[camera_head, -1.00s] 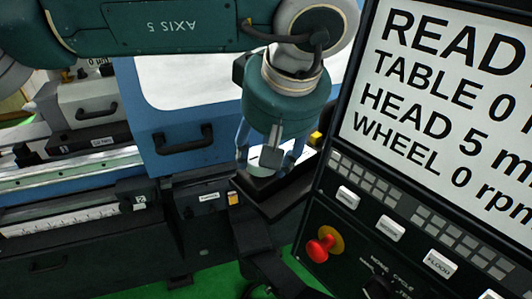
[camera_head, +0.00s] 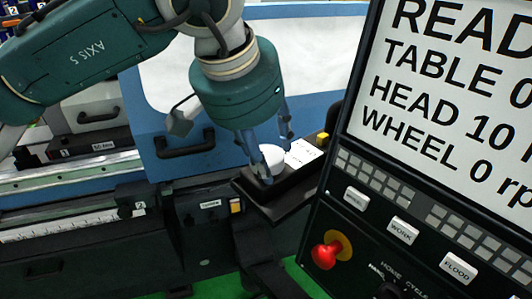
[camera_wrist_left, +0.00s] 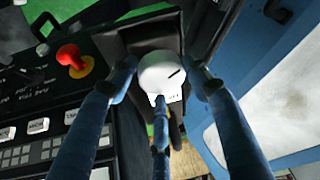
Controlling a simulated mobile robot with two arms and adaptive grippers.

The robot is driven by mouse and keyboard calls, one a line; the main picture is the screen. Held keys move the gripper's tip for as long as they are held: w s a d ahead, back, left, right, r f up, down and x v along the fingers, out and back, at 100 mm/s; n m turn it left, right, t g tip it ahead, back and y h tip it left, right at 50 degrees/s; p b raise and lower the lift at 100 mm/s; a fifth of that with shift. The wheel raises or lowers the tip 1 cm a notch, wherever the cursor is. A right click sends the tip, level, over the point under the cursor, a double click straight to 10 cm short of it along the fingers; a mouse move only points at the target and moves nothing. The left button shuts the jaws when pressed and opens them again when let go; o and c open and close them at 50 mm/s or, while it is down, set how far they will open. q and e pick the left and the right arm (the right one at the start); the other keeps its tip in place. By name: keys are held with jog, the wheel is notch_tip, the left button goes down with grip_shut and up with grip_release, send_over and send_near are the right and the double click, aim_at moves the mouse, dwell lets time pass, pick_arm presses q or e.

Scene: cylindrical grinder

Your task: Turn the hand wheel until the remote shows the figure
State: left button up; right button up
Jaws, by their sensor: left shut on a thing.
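The white round hand wheel (camera_head: 262,155) sits on a black tray-like ledge (camera_head: 300,190) beside the control screen. It also shows in the left wrist view (camera_wrist_left: 160,75), with a dark mark on its face. My left gripper (camera_head: 270,160) has its blue fingers around the wheel and is shut on it; the fingers hide part of its rim. The screen (camera_head: 450,85) is cut off at the right; it reads TABLE 0, HEAD 10 and WHEEL 0 rpm. I cannot tell which part is the remote. My right gripper is not in view.
A white card (camera_head: 305,153) and a yellow button (camera_head: 322,138) are close to the wheel. A red stop knob (camera_head: 325,255) and several keys are on the panel below the screen. A blue machine door with a black handle (camera_head: 184,143) is at the left.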

pick_arm(q)
jog(key=m+h, duration=0.1)
jog(key=m, duration=0.1)
jog(key=m+g, duration=0.1)
jog(key=m, duration=0.2)
jog(key=shift+w+a+m+h, duration=0.1)
jog(key=shift+w+m+h, duration=0.05)
jog(key=shift+m+h, duration=0.2)
jog(key=shift+g, duration=0.3)
jog(key=o, duration=1.1)
jog(key=shift+r, duration=0.15)
jog(key=v, duration=1.1)
jog(key=shift+a+r, duration=0.2)
jog(key=shift+r, duration=0.15)
dwell(0.6)
